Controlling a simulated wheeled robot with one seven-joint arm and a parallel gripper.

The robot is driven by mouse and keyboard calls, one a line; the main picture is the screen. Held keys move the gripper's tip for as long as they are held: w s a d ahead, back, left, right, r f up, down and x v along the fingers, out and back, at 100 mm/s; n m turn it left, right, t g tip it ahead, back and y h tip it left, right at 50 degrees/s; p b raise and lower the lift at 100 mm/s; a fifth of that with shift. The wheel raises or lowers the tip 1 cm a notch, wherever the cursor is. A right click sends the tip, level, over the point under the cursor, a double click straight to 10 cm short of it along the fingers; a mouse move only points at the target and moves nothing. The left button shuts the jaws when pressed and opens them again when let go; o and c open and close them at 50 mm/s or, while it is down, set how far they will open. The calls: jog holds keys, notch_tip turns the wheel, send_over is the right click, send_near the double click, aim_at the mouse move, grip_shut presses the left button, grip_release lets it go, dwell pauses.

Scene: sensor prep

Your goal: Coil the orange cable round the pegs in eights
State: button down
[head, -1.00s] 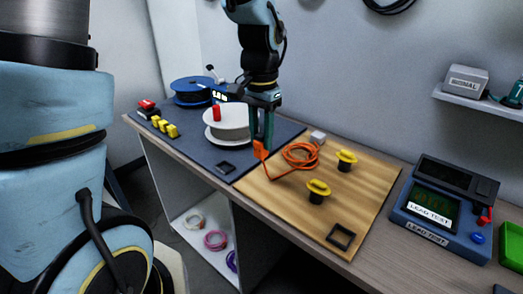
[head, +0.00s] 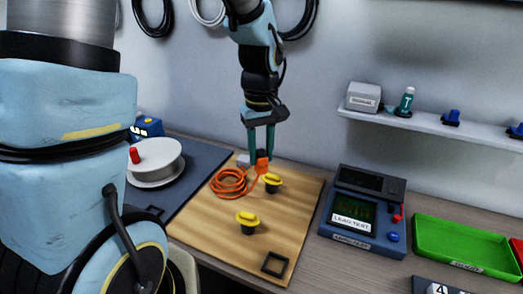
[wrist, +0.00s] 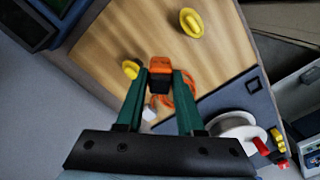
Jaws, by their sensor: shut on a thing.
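My gripper (head: 261,154) is shut on the orange connector (head: 262,166) at the end of the orange cable (head: 229,184). The connector is just behind and left of the far yellow-topped black peg (head: 272,183), above the wooden board (head: 200,236). The cable lies in a loose coil left of that peg, with a strand running to the connector. The near peg (head: 247,222) stands apart, with no cable seen round it. In the wrist view the connector (wrist: 160,66) sits between the fingertips, beside the far peg (wrist: 130,69); the cable is partly hidden behind a finger.
A small white block (head: 243,160) stands behind the coil. A white spool (head: 155,162) is on the dark mat at left. The lead tester (head: 360,213) and green tray (head: 462,246) are at right. A square black frame (head: 275,264) lies on the board's front corner.

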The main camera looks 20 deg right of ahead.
aim_at(261, 171)
jog(key=shift+f+b, duration=2.15)
jog(key=shift+f, duration=0.65)
jog(key=shift+s, duration=0.1)
